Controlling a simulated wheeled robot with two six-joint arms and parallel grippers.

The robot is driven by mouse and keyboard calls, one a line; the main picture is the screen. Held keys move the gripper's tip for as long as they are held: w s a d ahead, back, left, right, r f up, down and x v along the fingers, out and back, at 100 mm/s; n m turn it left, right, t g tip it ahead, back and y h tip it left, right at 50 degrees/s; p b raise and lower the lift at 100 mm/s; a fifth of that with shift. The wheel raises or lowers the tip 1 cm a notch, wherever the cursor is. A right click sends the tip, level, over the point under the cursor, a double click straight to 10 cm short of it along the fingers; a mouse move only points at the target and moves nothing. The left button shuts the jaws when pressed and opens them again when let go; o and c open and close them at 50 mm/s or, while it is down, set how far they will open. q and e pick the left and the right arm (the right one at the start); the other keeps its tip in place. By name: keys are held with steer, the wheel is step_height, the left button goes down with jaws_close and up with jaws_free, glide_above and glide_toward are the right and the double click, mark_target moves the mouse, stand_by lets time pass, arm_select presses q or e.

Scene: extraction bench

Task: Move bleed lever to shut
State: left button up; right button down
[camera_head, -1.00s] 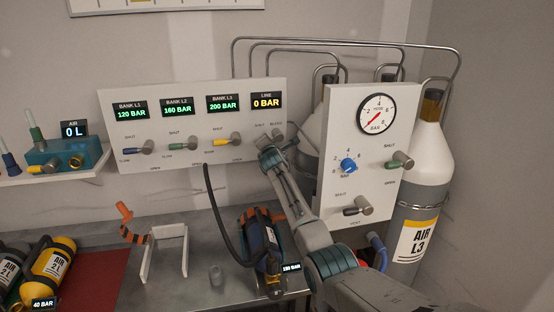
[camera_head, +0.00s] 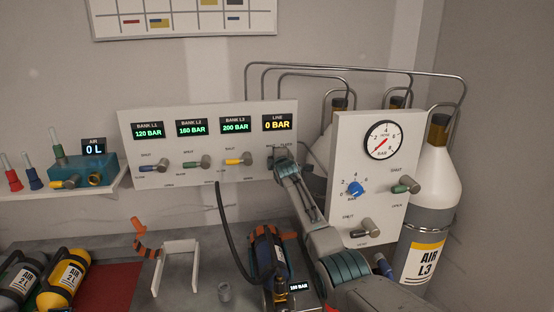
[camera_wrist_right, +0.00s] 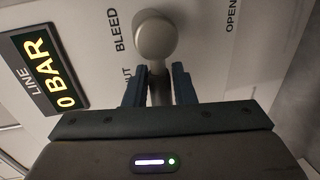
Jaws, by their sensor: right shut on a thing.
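The bleed lever (camera_wrist_right: 153,38) fills the middle of the right wrist view: a round grey hub with a stem running between my fingers. The BLEED label is beside the hub, OPEN is at the upper right, and the SHUT label is partly hidden by a finger. My right gripper (camera_wrist_right: 158,82) is shut on the lever's stem. In the head view my right gripper (camera_head: 281,157) covers most of the lever, at the right end of the bank panel (camera_head: 208,120), under the LINE display (camera_head: 278,123) reading 0 BAR. My left gripper is not in view.
The gauge panel (camera_head: 340,190) with its knobs stands close on the right of my arm. A blue cylinder unit (camera_head: 265,250) with a black hose is below, near my forearm. Metal pipes (camera_head: 350,68) run above. A white stand (camera_head: 160,275) is on the bench.

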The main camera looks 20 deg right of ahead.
steer(key=shift+r, duration=0.1)
stand_by(0.3)
steer(key=c, duration=1.3)
jaws_free()
steer(key=shift+o, duration=0.2)
steer(key=b+v, duration=0.3)
steer(key=v, duration=0.7)
steer(key=shift+s, duration=0.4)
steer(key=shift+a, duration=0.1)
